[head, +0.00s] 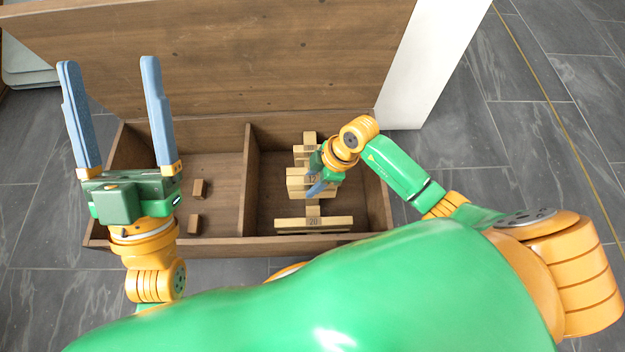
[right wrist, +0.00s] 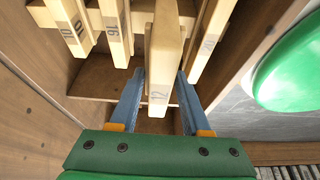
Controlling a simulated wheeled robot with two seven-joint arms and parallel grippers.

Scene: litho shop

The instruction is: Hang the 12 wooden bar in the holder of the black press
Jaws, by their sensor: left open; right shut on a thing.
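The 12 wooden bar (head: 311,179) is a pale bar with its number on the end, in the right compartment of an open wooden chest. It also shows in the right wrist view (right wrist: 160,95), between the two blue fingers. My right gripper (head: 318,182) is shut on this bar; its fingers are partly hidden in the head view. I cannot tell whether the bar is lifted off its rest. My left gripper (head: 109,65) is open and empty, above the left side of the chest, fingers pointing away. The black press is not in view.
The wooden chest (head: 250,180) has a divider and a raised lid (head: 220,50) behind. Other bars stand close by: the 20 bar (head: 313,223) in front, the 16 bar (right wrist: 112,30) and 10 bar (right wrist: 68,25) beside. Two small blocks (head: 199,188) sit in the left compartment.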

